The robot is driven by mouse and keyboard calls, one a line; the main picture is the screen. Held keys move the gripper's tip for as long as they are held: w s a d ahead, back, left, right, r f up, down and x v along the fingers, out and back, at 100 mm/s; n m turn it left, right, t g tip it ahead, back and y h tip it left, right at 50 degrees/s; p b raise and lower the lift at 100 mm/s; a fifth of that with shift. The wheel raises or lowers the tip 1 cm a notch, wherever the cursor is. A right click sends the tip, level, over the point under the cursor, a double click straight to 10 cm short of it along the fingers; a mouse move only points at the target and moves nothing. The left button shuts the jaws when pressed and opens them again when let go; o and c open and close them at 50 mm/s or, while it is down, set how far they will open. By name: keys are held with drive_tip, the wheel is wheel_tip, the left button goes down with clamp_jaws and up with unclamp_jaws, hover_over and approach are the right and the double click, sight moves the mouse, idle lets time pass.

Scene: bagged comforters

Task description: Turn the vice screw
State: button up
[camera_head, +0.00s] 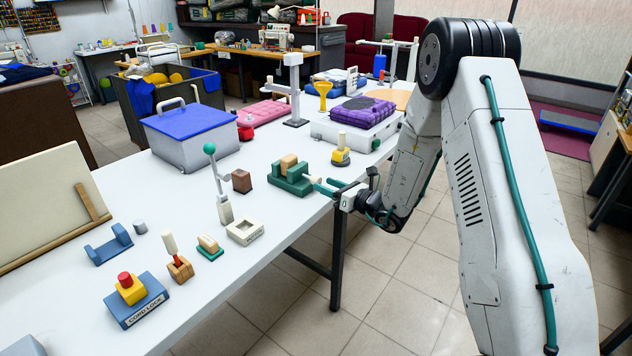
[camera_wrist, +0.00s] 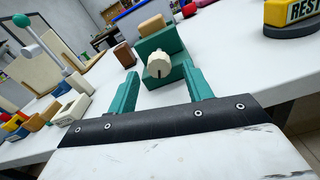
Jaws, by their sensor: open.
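A green vice (camera_head: 291,179) stands near the front edge of the white table, with a light wooden block (camera_head: 289,163) in its jaws. In the wrist view the vice (camera_wrist: 160,42) is straight ahead, and its cream screw knob (camera_wrist: 158,65) with a dark slot faces me. My gripper (camera_head: 327,187) is at the table's edge beside the vice. In the wrist view its two green fingers (camera_wrist: 160,85) are open, one to each side below the knob, with nothing visible between them. In the head view the knob is largely hidden by the fingers.
A brown block (camera_head: 241,181) and a lever with a green ball (camera_head: 219,180) stand left of the vice. A yellow stamp-like piece (camera_head: 340,155) stands to its right, marked "REST" in the wrist view (camera_wrist: 290,14). Open floor (camera_head: 375,270) lies before the table.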

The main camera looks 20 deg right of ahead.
sight(320, 182)
drive_tip(key=shift+x, duration=2.35)
drive_tip(key=c, duration=1)
drive_tip(key=shift+o, duration=0.2)
drive_tip(key=n, duration=0.4)
drive_tip(key=shift+n, duration=0.3)
drive_tip(key=o, duration=1)
drive_tip(key=shift+c, duration=0.2)
drive_tip(key=v, duration=0.8)
